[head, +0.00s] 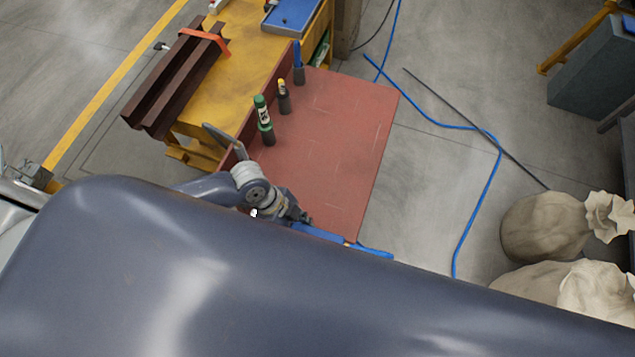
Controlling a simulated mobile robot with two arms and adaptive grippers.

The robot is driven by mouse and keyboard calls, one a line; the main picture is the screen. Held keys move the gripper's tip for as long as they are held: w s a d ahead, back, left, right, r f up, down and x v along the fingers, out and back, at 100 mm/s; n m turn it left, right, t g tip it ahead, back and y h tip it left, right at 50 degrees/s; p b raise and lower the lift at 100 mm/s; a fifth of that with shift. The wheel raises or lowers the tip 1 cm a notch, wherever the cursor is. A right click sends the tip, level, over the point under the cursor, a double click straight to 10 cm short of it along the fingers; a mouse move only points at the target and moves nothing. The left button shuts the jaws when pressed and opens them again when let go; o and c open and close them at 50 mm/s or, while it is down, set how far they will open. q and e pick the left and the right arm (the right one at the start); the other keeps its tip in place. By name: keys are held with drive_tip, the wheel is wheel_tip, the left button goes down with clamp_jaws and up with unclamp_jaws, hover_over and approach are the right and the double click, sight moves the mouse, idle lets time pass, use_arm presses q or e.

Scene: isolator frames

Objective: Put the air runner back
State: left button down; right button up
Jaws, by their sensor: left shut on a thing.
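My left gripper (304,217) is low over the near part of a red panel (340,130). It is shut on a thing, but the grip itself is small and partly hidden. A long blue thing (322,234) lies right at its fingertips, with its near side cut off by my large dark body part. I cannot tell for sure whether this is the air runner. My right gripper is not in view.
Brown beams (180,80) lie on the yellow bench (245,60). A blue hose (480,210) and sacks (545,225) are on the right.

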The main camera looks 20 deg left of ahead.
use_arm(q)
drive_tip(key=shift+w, duration=0.5)
drive_tip(key=w+b, duration=0.3)
drive_tip(key=w, duration=0.1)
drive_tip(key=w+f+b, duration=0.1)
drive_tip(key=w+b, duration=0.2)
drive_tip(key=w, duration=0.2)
drive_tip(key=w+b, duration=0.3)
drive_tip(key=w, duration=0.1)
drive_tip(key=shift+w+d+f, duration=0.3)
drive_tip(key=shift+w+f, duration=0.1)
drive_tip(key=shift+w+r, duration=0.1)
drive_tip(key=shift+w, duration=0.45)
drive_tip(key=shift+f+b, duration=1.65)
drive_tip(key=shift+b, duration=0.35)
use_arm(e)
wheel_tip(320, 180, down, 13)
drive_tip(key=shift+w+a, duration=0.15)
use_arm(q)
drive_tip(key=shift+f, duration=0.15)
drive_tip(key=c, duration=1.3)
unclamp_jaws()
drive_tip(key=shift+s, duration=0.1)
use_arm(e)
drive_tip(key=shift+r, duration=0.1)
